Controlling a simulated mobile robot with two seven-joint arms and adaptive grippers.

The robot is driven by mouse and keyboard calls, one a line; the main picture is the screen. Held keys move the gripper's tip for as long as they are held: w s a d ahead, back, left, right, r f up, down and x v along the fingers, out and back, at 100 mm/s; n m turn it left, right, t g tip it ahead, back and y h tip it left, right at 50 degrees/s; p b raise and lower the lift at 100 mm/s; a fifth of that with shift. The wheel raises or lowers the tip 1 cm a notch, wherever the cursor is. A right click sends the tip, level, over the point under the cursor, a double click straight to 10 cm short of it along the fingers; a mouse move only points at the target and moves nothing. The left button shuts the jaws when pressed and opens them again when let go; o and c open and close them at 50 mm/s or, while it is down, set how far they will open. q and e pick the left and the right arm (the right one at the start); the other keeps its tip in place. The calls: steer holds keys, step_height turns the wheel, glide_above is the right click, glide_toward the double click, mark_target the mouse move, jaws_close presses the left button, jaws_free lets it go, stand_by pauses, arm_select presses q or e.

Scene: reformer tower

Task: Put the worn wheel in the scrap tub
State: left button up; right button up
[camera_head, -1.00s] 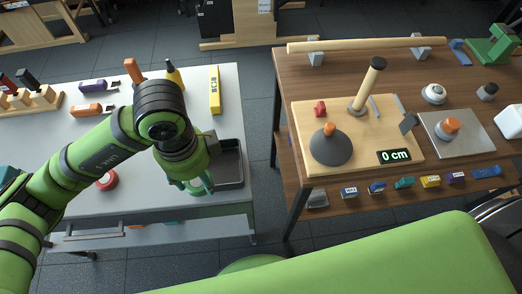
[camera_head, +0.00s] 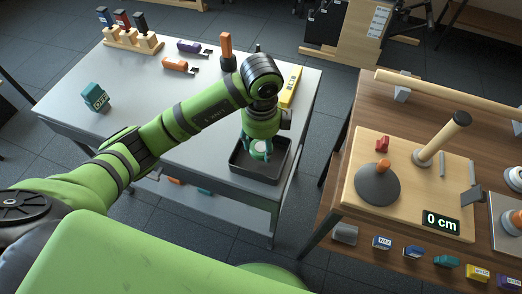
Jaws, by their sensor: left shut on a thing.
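The scrap tub appears to be the shallow dark tray (camera_head: 258,174) at the right end of the grey table. My left gripper (camera_head: 258,152) points down over this tray. Its teal fingers are shut on a small pale round thing (camera_head: 262,149), apparently the worn wheel, though the fingers hide much of it. I cannot tell whether the thing touches the tray floor. My right gripper is not in view.
The grey table (camera_head: 190,125) also holds a teal box (camera_head: 95,97), a yellow box (camera_head: 291,87) and a wooden rack (camera_head: 133,42). A floor gap separates it from the wooden bench (camera_head: 355,225), where a tall post (camera_head: 443,138) stands.

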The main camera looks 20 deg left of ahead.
mark_target(260, 145)
arm_select(q)
steer(key=shift+w+a+f, duration=0.15)
steer(key=shift+w, duration=0.05)
steer(key=shift+f, duration=0.4)
step_height(260, 145, down, 2)
steer(key=shift+f+p, duration=0.2)
steer(key=shift+p, duration=0.25)
steer(key=shift+f, duration=0.4)
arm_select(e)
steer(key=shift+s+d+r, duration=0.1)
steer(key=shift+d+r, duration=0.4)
arm_select(q)
steer(key=shift+f, duration=0.15)
steer(key=o, duration=1.2)
steer(key=shift+c, duration=0.2)
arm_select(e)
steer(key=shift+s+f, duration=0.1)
